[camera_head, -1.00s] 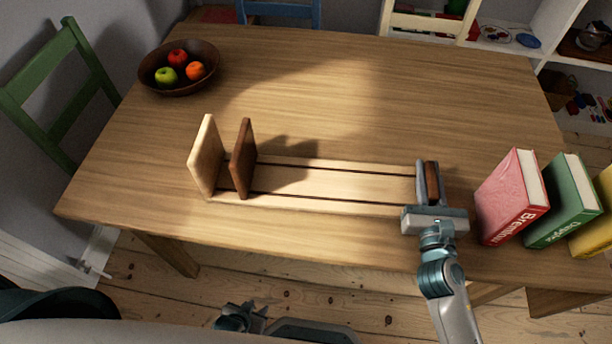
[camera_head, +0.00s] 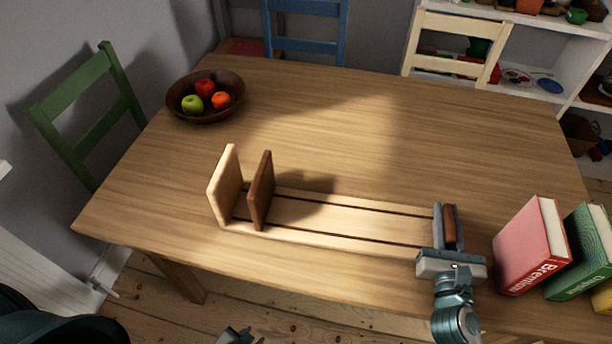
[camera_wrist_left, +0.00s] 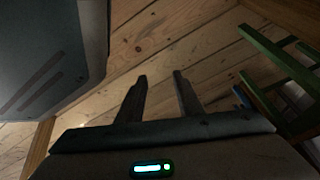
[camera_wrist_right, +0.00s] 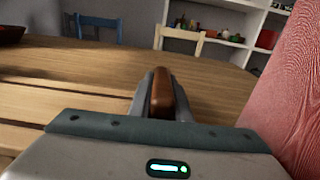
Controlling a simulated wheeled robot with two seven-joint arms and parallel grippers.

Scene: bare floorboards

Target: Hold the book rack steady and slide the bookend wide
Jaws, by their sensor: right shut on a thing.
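The book rack (camera_head: 350,220) lies on the table, a pale slatted base with a pale upright end panel (camera_head: 224,186) at its left. A dark brown upright bookend (camera_head: 261,190) stands just right of that panel. My right gripper (camera_head: 447,226) is shut on a brown end piece (camera_head: 450,228) at the rack's right end; this brown piece shows between the fingers in the right wrist view (camera_wrist_right: 162,93). My left gripper is barely in the head view (camera_head: 240,338), low at the bottom edge. In the left wrist view its fingers (camera_wrist_left: 161,76) are apart and empty, above the floorboards.
A red book (camera_head: 532,245) and a green book (camera_head: 582,255) stand close right of my right gripper, with a yellow one (camera_head: 603,298) beyond. A fruit bowl (camera_head: 206,97) sits at the back left. The table's middle and back (camera_head: 380,120) are clear.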

